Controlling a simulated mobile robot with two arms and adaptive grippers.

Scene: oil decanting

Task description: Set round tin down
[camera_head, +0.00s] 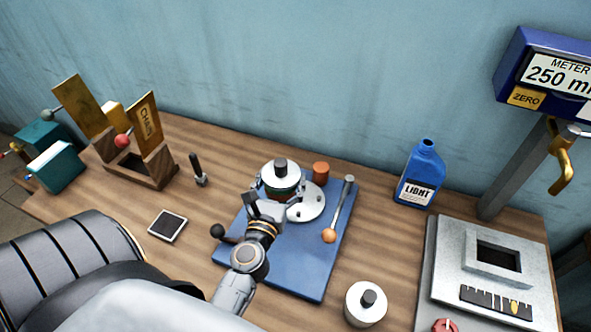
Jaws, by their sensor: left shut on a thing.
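A round tin (281,181) with a pale lid and a dark knob on top is held upright in my left gripper (275,205). The gripper is shut on it, one finger on each side, and hides its lower front. The tin is at or just above a pale round plate (314,203) on the blue board (298,279). I cannot tell whether it touches the plate. My right gripper is not in view.
A white knobbed canister (366,303) stands at the front. A blue LIGHT bottle (422,175) and a meter (545,76) are right; a wooden holder (140,160) is left.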

